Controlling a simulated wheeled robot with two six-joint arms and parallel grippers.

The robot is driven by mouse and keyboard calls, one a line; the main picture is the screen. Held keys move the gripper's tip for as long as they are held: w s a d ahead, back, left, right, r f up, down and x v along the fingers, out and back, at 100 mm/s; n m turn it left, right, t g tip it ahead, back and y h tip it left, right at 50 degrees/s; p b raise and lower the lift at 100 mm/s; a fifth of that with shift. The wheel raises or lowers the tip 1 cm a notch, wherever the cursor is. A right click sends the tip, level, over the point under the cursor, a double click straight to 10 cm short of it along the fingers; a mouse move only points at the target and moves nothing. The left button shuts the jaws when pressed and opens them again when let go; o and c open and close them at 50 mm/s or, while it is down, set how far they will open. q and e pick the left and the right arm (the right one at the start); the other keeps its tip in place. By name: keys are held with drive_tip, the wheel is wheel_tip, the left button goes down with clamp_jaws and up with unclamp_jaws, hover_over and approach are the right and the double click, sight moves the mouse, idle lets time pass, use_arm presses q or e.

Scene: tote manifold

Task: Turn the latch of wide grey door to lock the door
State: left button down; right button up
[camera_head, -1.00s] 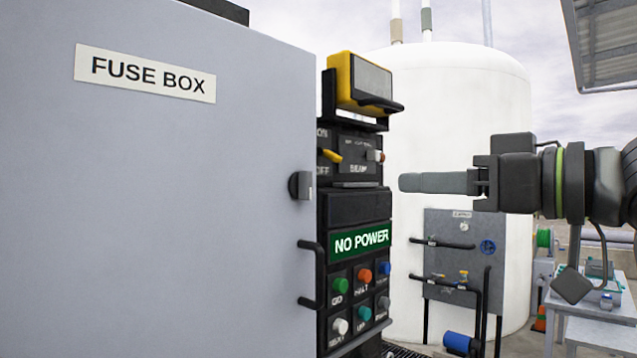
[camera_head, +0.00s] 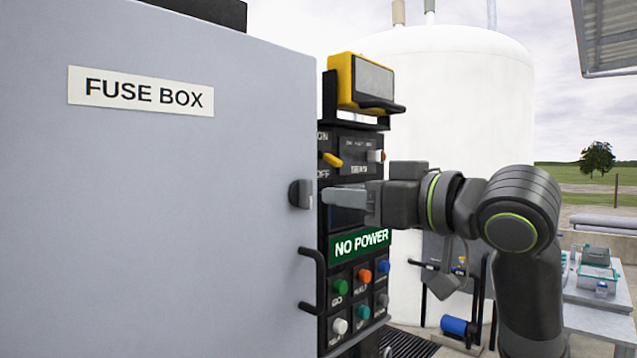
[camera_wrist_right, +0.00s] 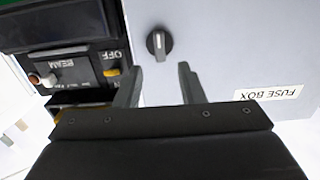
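The wide grey door (camera_head: 180,230) with the FUSE BOX label fills the left of the head view. Its latch (camera_head: 300,194), a dark round knob with a grey bar, sits near the door's right edge. It also shows in the right wrist view (camera_wrist_right: 159,43), with its bar pointing straight up and down in that picture. My right gripper (camera_head: 328,196) is just right of the latch in the head view. In the wrist view its two fingers (camera_wrist_right: 160,80) are spread and empty, with the latch beyond their tips, apart from them. My left gripper is in neither view.
A black door handle (camera_head: 316,280) lies below the latch. A control panel with a NO POWER sign (camera_head: 360,243), buttons and a yellow-framed display (camera_head: 362,84) stands beside the door, close to my right gripper. A white tank (camera_head: 455,100) stands behind.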

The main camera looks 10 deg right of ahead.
sight(310, 192)
drive_tip(key=p+x, duration=0.1)
drive_tip(key=x, duration=0.3)
drive_tip(key=shift+w+a+r+p, duration=0.1)
drive_tip(key=shift+w+a+p, duration=0.1)
drive_tip(key=shift+w+p, duration=0.1)
drive_tip(key=shift+x, duration=0.8)
drive_tip(key=shift+c, duration=0.3)
clamp_jaws()
